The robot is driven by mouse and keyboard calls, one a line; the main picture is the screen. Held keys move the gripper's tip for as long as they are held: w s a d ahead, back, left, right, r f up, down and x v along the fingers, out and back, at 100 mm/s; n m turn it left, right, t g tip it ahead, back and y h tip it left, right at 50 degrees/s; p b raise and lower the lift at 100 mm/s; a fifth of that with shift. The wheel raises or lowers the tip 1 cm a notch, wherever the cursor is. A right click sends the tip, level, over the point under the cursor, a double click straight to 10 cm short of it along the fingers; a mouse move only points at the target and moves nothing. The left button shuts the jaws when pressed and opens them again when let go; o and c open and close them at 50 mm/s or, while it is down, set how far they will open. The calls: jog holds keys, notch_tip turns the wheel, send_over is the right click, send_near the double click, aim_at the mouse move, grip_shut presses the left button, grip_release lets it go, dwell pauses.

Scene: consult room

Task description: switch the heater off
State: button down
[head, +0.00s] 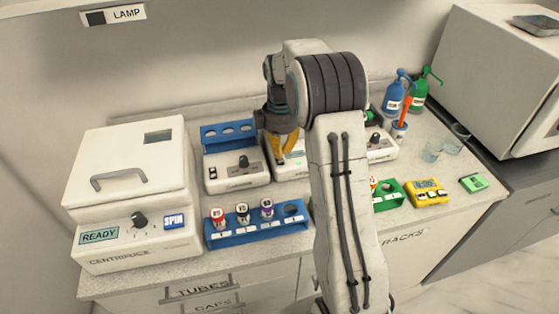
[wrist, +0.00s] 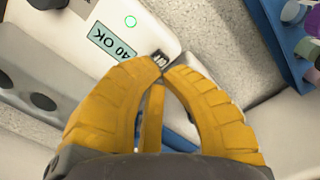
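A white device with a "40 OK" display and a lit green light (wrist: 118,28) fills the upper left of the wrist view; I take it as the heater. In the head view its pale front (head: 290,172) is partly hidden by my arm. A small dark switch or label (wrist: 158,58) on its edge sits right at my fingertips; its lettering and position are unclear. My gripper (wrist: 163,70) has its yellow fingertips together, beside or touching that dark part. In the head view my gripper (head: 283,158) points down over the device.
A centrifuge (head: 130,190) stands at the left. A knobbed white device with a blue block (head: 235,165) is beside the heater. A blue tube rack (head: 255,228) lies in front.

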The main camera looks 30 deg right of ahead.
aim_at(281, 162)
jog(key=shift+f+b, duration=1.4)
jog(key=shift+f, duration=0.55)
dwell(1.4)
jog(key=shift+s+r, duration=0.1)
jog(key=shift+r+p, duration=3)
jog(key=shift+r, duration=0.45)
